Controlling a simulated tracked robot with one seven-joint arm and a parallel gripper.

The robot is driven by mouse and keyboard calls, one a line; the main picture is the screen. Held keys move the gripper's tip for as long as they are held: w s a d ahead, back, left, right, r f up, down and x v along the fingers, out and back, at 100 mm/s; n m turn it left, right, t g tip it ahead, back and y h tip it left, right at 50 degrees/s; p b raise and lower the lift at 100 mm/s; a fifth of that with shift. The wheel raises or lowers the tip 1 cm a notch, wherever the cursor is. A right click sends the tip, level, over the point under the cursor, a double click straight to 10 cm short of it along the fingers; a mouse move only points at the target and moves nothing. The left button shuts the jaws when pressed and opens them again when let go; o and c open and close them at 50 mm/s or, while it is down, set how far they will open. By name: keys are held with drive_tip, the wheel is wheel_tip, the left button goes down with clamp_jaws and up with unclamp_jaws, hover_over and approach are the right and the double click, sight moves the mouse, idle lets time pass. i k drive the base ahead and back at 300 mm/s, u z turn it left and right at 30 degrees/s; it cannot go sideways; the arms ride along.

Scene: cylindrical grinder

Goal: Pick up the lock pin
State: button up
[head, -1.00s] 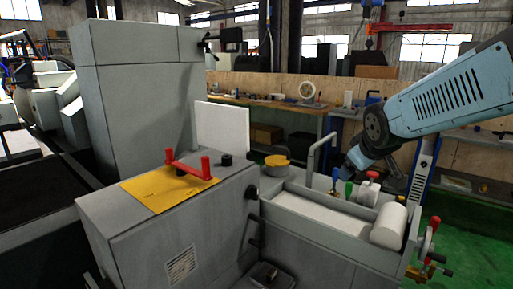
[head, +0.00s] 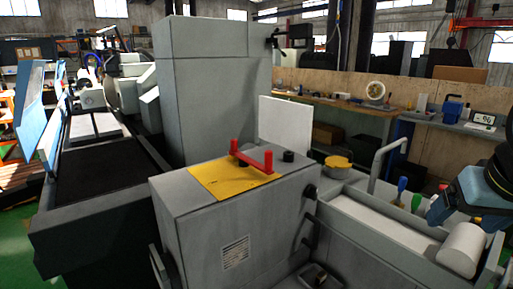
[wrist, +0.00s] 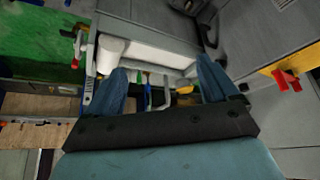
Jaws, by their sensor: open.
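I cannot pick out a lock pin for certain in either view. A red handle (head: 252,160) on two posts stands on a yellow plate (head: 225,182) atop a grey cabinet; it also shows at the right of the wrist view (wrist: 287,80). My gripper (wrist: 160,67) is open in the wrist view, its two blue fingers wide apart with nothing held between them. Beyond it are a grey tray and a white cylinder (wrist: 110,50). In the head view my arm's blue end is at the right edge, above the tray, and its fingers are not clear.
A yellow-topped pot (head: 337,165) stands behind. A tall grey housing (head: 212,110) and white panel (head: 285,130) rise beside the cabinet. A workbench runs behind.

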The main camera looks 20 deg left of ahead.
sight(234, 146)
drive_tip(key=u, duration=0.5)
drive_tip(key=i, duration=1.2)
drive_tip(key=u, duration=1.25)
